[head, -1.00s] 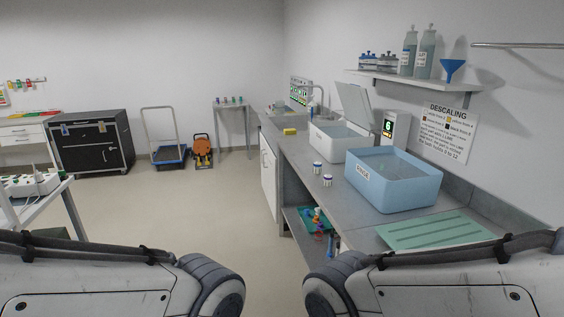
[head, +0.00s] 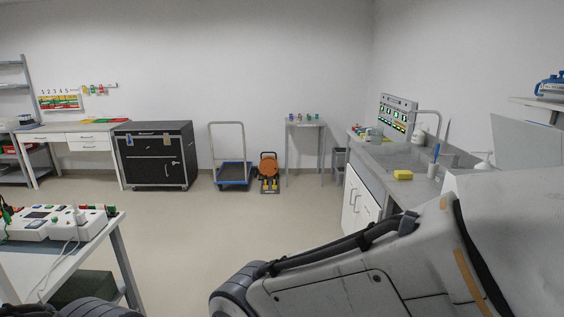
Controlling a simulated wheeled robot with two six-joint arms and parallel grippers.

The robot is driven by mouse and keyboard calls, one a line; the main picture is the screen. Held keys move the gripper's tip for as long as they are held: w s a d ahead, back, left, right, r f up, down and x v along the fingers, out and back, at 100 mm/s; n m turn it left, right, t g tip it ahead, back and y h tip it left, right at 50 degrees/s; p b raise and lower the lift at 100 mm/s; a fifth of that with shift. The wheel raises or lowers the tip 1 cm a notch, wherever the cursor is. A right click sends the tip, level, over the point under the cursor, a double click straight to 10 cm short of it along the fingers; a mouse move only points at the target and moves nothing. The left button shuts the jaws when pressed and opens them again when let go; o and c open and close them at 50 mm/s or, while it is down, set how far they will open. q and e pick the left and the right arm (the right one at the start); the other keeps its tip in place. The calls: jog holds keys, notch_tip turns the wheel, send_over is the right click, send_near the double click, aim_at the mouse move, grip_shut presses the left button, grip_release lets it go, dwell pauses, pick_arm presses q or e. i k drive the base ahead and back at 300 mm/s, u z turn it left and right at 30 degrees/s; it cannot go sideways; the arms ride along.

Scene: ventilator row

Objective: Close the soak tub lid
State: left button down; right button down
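The soak tub's raised lid (head: 527,147) shows as a pale grey panel at the right edge of the head view, standing up and open. The tub body below it is hidden behind my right arm, which fills the lower right. Neither gripper is in the head view. Only a dark piece of my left arm shows at the bottom left.
A steel sink counter (head: 385,155) with a yellow sponge (head: 403,174) runs along the right. A white table with devices (head: 62,224) stands close at left. A black cabinet (head: 155,155), a trolley (head: 232,174) and an orange reel (head: 268,168) line the back. The middle floor is clear.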

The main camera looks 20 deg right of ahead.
aim_at(519, 143)
jog(key=z, duration=0.15)
jog(key=i, duration=1.65)
jog(key=z, duration=1.4)
jog(key=i, duration=1.15)
jog(key=z, duration=0.95)
